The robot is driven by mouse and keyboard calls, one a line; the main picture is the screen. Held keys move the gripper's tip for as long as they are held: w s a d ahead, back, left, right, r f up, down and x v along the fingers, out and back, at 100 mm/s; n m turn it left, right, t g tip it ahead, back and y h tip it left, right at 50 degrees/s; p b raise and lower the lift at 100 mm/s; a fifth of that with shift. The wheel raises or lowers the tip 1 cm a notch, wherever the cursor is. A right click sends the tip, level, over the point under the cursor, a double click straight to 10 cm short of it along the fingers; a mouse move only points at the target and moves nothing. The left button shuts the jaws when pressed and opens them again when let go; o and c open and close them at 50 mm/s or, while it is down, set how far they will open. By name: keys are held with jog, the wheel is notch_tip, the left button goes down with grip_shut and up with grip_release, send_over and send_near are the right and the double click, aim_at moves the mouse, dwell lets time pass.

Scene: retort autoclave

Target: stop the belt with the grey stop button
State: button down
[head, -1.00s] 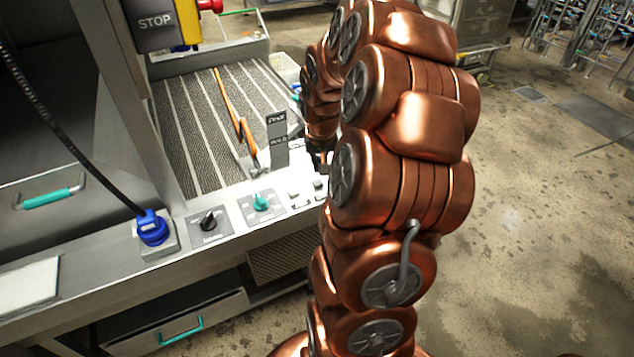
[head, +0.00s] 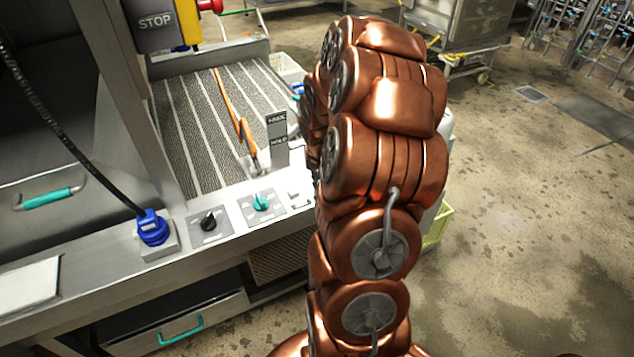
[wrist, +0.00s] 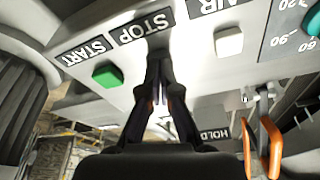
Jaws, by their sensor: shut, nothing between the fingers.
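In the wrist view a STOP label (wrist: 142,27) is on the light control panel, between the START and AIR labels. My gripper (wrist: 159,62) is shut and empty, its fingertips just below the STOP label at the panel. The grey stop button is not visible; the fingers cover the spot under its label. I cannot tell whether the tips touch it. A green button (wrist: 107,76) is below START, left of the fingers, and a white button (wrist: 229,42) is below AIR, right of them. In the head view my arm hides the gripper; the striped belt (head: 200,125) is behind the panel.
A teal knob (head: 262,201), a black knob (head: 208,221) and a blue plug (head: 152,228) with a black cable line the panel's front. Open floor is at right.

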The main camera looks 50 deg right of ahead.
jog(key=shift+f+b, duration=0.65)
jog(key=shift+f, duration=0.1)
jog(key=shift+r, duration=0.2)
jog(key=shift+s+a+r+b, duration=0.1)
jog(key=shift+s+a+b, duration=0.3)
jog(key=shift+s, duration=0.1)
jog(key=shift+s+a+r+b, duration=0.35)
jog(key=shift+s+a, duration=0.2)
jog(key=shift+s, duration=0.15)
jog(key=shift+r, duration=0.15)
jog(key=shift+r, duration=0.3)
jog(key=v, duration=1.1)
